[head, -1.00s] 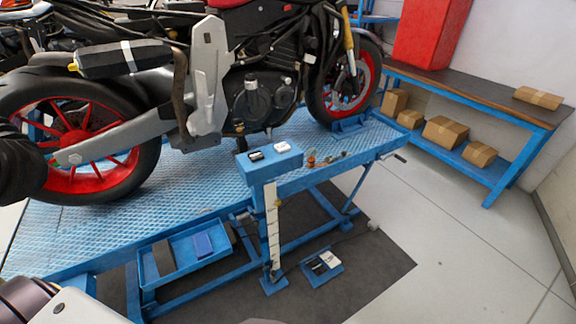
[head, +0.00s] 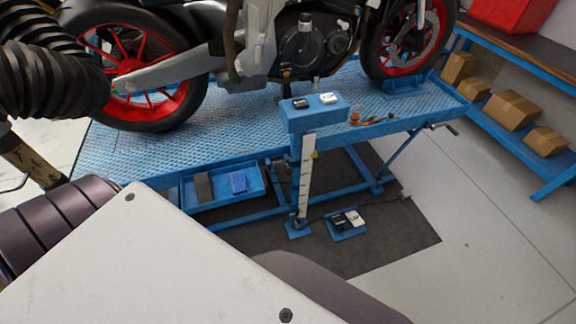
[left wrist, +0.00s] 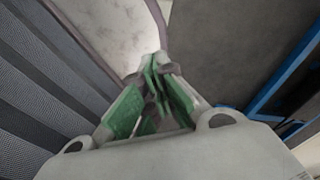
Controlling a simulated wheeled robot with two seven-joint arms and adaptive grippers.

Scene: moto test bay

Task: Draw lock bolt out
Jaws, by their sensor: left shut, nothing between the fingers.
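The lift's blue control post (head: 295,190) stands at the front of the blue motorcycle lift table (head: 150,165), with a white marked strip (head: 306,175) down it. A small yellow piece (head: 315,154) sits at the strip's right side; it may be the lock bolt, but it is too small to tell. My left gripper (left wrist: 158,72) shows in the left wrist view, its green-padded fingers together with nothing between them, and no bolt shows near it. Its fingers are not visible in the head view. My right gripper is not in view.
A motorcycle with red wheels (head: 165,110) stands on the table. A blue tray (head: 215,198) hangs under its front edge. A pedal box (head: 347,222) lies on the dark mat (head: 390,245). A bench with cartons (head: 512,110) is at right. Pale floor is clear at lower right.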

